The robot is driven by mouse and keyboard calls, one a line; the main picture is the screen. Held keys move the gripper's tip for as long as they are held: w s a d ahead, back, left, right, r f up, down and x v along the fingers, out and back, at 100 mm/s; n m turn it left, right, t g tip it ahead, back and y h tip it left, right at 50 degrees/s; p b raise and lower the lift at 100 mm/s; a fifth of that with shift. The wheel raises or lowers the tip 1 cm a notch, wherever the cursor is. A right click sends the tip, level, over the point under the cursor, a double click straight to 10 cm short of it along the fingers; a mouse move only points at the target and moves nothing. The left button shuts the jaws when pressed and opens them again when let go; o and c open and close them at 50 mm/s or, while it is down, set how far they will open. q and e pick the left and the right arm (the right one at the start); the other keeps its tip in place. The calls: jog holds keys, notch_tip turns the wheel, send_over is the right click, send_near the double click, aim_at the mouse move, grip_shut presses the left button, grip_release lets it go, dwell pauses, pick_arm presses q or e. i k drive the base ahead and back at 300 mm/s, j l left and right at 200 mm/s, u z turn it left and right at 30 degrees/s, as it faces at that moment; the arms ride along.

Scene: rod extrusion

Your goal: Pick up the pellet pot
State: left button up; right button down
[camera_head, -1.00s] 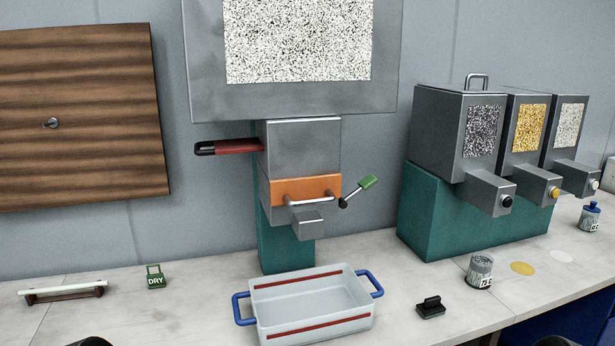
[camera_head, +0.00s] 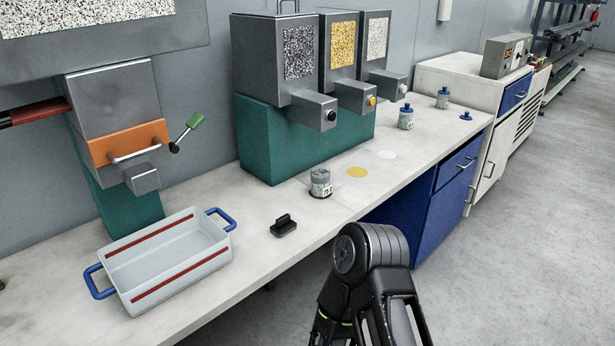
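A small clear pot of grey pellets (camera_head: 320,184) with a white label stands upright on the pale counter, near its front edge, below the dark-pellet hopper. No blue lid shows on it. Two similar pots with blue lids, one nearer (camera_head: 405,117) and one farther (camera_head: 443,98), stand further along the counter. Which one the task means is not marked. My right arm rises at the bottom, in front of the counter and apart from the pots. Neither of my grippers shows.
A clear tray with blue handles (camera_head: 190,252) and a black block (camera_head: 284,226) are left of the near pot. The green hopper stand (camera_head: 262,145) is behind it. Yellow (camera_head: 357,172) and white (camera_head: 387,155) discs and a loose blue lid (camera_head: 466,116) lie right. Floor is clear at right.

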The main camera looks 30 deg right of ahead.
aim_at(321, 187)
jog(key=z, duration=1)
jog(key=i+l+z, duration=0.1)
jog(key=l+z, duration=0.2)
jog(key=l, duration=0.1)
